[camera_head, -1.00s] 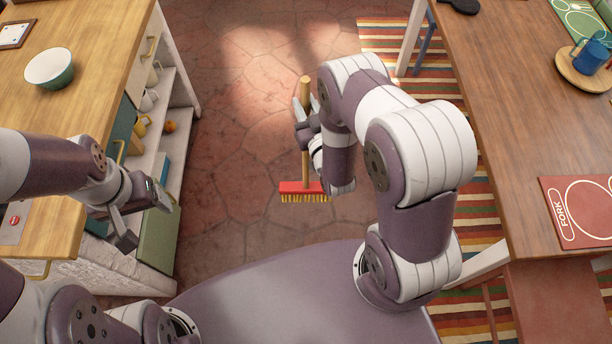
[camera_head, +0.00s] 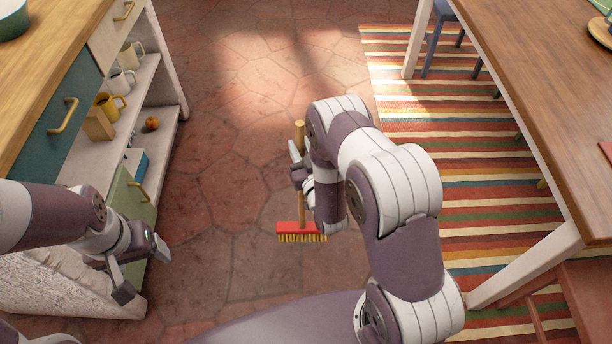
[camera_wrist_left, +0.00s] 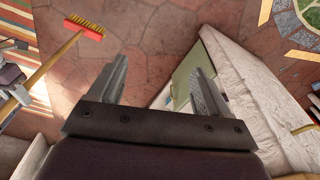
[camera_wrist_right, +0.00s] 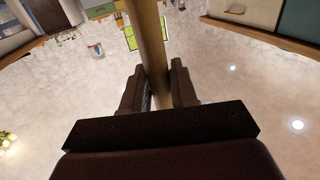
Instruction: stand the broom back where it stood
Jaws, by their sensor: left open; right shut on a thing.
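The broom has a red head (camera_head: 301,228) with yellow bristles and a wooden handle (camera_head: 299,133). It is upright in front of me over the stone floor; I cannot tell if the bristles touch the floor. My right gripper (camera_head: 299,172) is shut on the handle, partly hidden by my arm. In the right wrist view the handle (camera_wrist_right: 147,35) runs between the fingers (camera_wrist_right: 160,88). My left gripper (camera_head: 143,268) is open and empty beside the cabinet at the left. In the left wrist view the broom head (camera_wrist_left: 84,27) shows beyond the left fingers (camera_wrist_left: 160,85).
The cabinet (camera_head: 45,150) with open shelves of mugs stands at the left. A wooden table (camera_head: 540,70) stands at the right over a striped rug (camera_head: 440,130). A blue chair (camera_head: 440,40) is at the far right. The stone floor (camera_head: 230,120) between is clear.

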